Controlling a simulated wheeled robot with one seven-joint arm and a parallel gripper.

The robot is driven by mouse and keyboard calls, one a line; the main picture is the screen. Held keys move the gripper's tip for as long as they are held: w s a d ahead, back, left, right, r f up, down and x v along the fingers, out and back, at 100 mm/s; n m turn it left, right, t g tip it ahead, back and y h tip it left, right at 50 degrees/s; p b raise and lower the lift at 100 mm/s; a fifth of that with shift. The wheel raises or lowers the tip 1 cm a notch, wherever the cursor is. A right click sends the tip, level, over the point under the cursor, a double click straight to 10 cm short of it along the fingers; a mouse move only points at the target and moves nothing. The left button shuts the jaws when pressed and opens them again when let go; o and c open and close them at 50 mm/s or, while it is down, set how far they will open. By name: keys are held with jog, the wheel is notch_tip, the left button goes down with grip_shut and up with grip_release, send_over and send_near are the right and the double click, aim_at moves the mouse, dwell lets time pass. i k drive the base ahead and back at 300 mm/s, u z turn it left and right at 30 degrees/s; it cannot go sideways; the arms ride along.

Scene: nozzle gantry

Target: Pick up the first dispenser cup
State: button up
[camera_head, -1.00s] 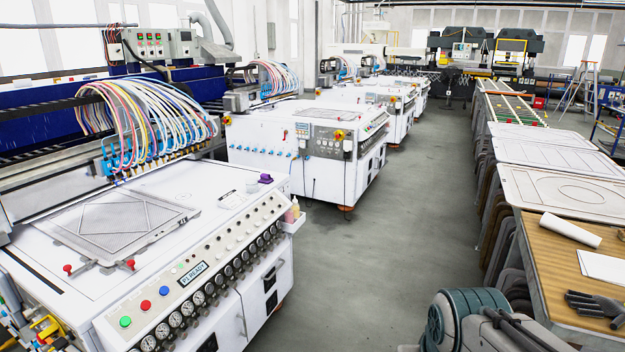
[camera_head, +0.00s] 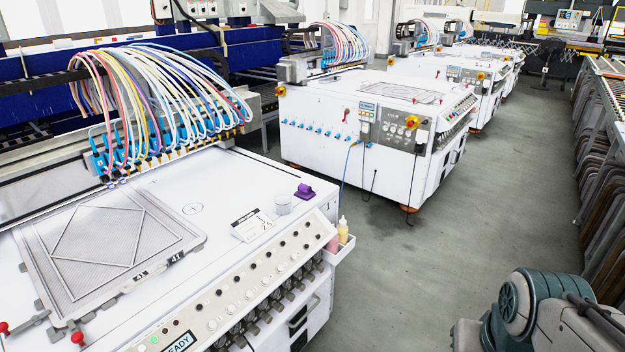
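A small whitish cup (camera_head: 283,203) stands upright on the white top of the nearest machine (camera_head: 190,180), near its right-hand corner. It looks like a dispenser cup, but I cannot tell whether it is the first one. It is apart from the purple object (camera_head: 304,191) on its right and a printed card (camera_head: 252,225) on its left. Part of my own teal and grey arm shows at the lower right, across the aisle from the cup. My gripper is outside the frame.
Coloured hoses (camera_head: 160,95) arch over a blue nozzle row at the machine's back. A framed screen (camera_head: 105,240) lies at left. A side tray (camera_head: 340,250) holds small bottles. The grey floor aisle (camera_head: 400,270) is clear; stacked frames (camera_head: 605,200) line its right.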

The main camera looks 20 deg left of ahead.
aim_at(283, 203)
jog(key=i, duration=1.05)
jog(key=z, duration=1.25)
jog(key=i, duration=0.95)
jog(key=u, duration=3.5)
jog(key=i, duration=1)
